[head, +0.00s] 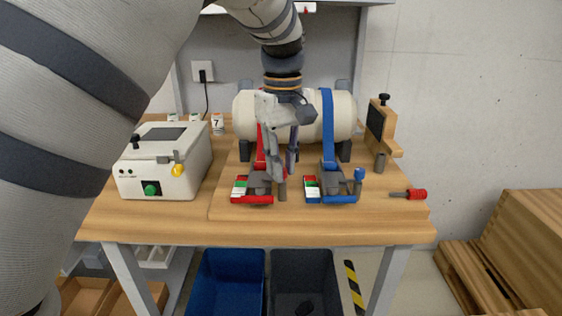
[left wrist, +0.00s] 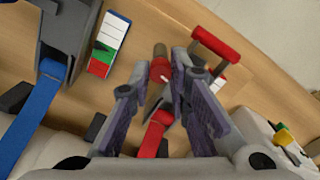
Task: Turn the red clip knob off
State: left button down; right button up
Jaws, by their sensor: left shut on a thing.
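The red clip (head: 252,198) sits at the table's front middle, below a red strap (head: 261,150) over the white tank. Its red handle (left wrist: 215,42) and the red knob (left wrist: 160,69) on a brownish post show in the left wrist view. My left gripper (head: 279,178) reaches down from above at the knob. Its fingers (left wrist: 162,75) are on either side of the knob and shut on it. In the head view the fingers hide most of the knob. A small card (head: 239,189) with red, green and white bands lies beside the clip. My right gripper is not in view.
The blue clip (head: 340,198) with its blue knob (head: 359,174) stands close on the right. The white tank (head: 245,107) lies behind. A white box (head: 150,178) is at left, a red-handled screwdriver (head: 416,194) at right. Blue (head: 228,257) and grey (head: 303,258) bins are below.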

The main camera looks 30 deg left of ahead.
pick_arm(q)
jog(key=m, duration=0.2)
jog(key=shift+m, duration=0.4)
jog(key=m, duration=0.4)
jog(key=shift+m, duration=0.3)
jog(key=m, duration=0.3)
jog(key=shift+m, duration=2.1)
jog(key=c, duration=1.5)
grip_release()
jog(key=shift+r, duration=0.1)
